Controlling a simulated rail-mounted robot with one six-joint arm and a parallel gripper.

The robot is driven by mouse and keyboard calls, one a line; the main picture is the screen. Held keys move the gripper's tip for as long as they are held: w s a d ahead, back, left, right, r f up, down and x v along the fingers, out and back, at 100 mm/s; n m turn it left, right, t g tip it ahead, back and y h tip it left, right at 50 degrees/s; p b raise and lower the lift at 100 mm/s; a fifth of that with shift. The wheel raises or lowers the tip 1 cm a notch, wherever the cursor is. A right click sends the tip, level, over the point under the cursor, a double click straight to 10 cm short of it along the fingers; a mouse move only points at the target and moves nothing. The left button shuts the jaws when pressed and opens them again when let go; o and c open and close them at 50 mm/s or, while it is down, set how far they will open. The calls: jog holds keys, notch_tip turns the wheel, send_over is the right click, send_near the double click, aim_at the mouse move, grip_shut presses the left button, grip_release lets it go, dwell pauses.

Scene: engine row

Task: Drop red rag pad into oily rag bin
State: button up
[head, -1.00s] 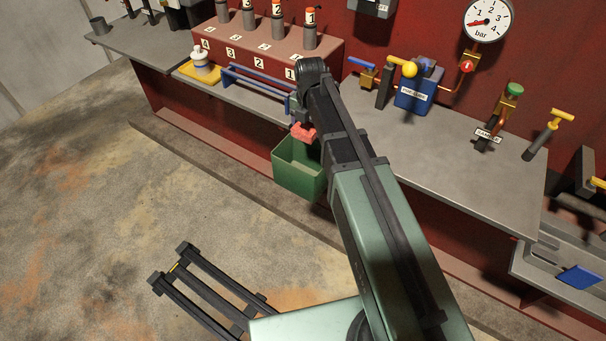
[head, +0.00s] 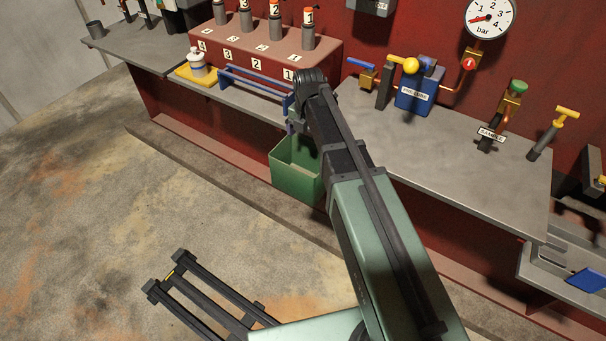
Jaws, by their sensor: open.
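The green open-topped bin (head: 293,181) hangs at the front edge of the bench, just below the end of my arm. My gripper (head: 295,127) is above the bin's opening, small and partly hidden by my own wrist. It is open, and no red shows at it. The red rag pad is not visible now. The bin's floor is hidden by its front wall and by my arm, so I cannot see what lies inside.
A blue rail (head: 252,85) runs along the bench edge left of my wrist. A white bottle (head: 197,64) stands in a yellow tray (head: 186,73) farther left. A blue valve block (head: 416,91) is on the bench (head: 440,135) to the right. The floor before the bin is clear.

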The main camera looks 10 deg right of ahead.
notch_tip(320, 180, up, 11)
jog(key=p, duration=1)
jog(key=shift+f, duration=0.15)
jog(key=s+m, duration=1.8)
jog(key=m, duration=0.8)
jog(key=shift+m, duration=0.4)
jog(key=shift+d, duration=0.1)
